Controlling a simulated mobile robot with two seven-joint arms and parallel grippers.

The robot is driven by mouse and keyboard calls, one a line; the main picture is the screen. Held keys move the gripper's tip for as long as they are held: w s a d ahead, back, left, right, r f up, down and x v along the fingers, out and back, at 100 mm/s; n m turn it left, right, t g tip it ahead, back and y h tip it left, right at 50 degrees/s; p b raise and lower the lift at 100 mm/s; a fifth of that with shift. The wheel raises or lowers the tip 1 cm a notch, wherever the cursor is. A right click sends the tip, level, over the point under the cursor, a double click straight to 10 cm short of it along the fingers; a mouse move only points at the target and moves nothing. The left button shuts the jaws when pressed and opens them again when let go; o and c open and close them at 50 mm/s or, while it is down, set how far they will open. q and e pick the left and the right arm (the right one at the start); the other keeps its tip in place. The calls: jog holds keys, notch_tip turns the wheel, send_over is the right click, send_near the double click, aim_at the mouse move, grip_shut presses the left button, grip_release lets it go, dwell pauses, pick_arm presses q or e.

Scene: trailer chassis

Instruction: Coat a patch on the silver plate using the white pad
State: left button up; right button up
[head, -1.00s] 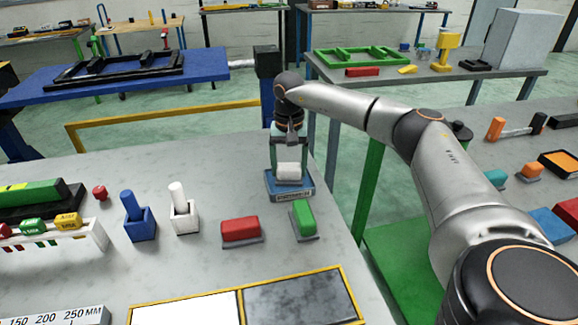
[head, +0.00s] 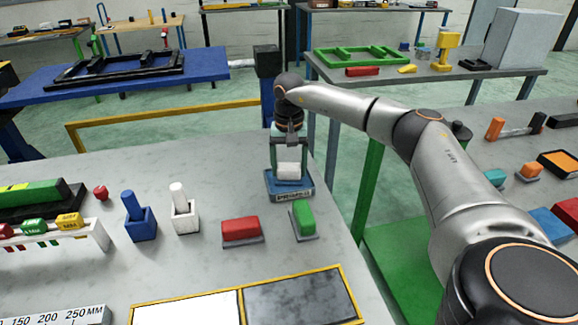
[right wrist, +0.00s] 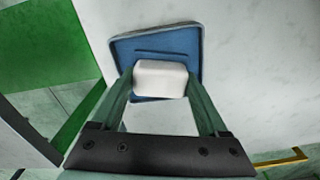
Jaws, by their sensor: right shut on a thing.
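The white pad (head: 289,170) is between the fingers of my right gripper (head: 290,160), which is shut on it. The pad is over the blue tray (head: 291,192) near the far right edge of the table. The right wrist view shows the pad (right wrist: 160,79) between the two green fingers (right wrist: 160,95), with the blue tray (right wrist: 185,40) behind it. I cannot tell whether the pad touches the tray. The silver plate (head: 300,300), dark grey and smudged, lies in a yellow frame at the bottom of the head view. My left gripper is not in view.
A red block (head: 241,230) and a green block (head: 304,218) stand between the tray and the plate. A white panel (head: 188,308) adjoins the plate on its left. Blue (head: 140,222) and white (head: 184,215) holders stand left of the blocks.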

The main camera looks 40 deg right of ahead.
aim_at(289, 166)
notch_tip(289, 166, up, 7)
jog(key=p, duration=0.6)
jog(key=shift+p, duration=0.3)
dwell(0.4)
dwell(0.4)
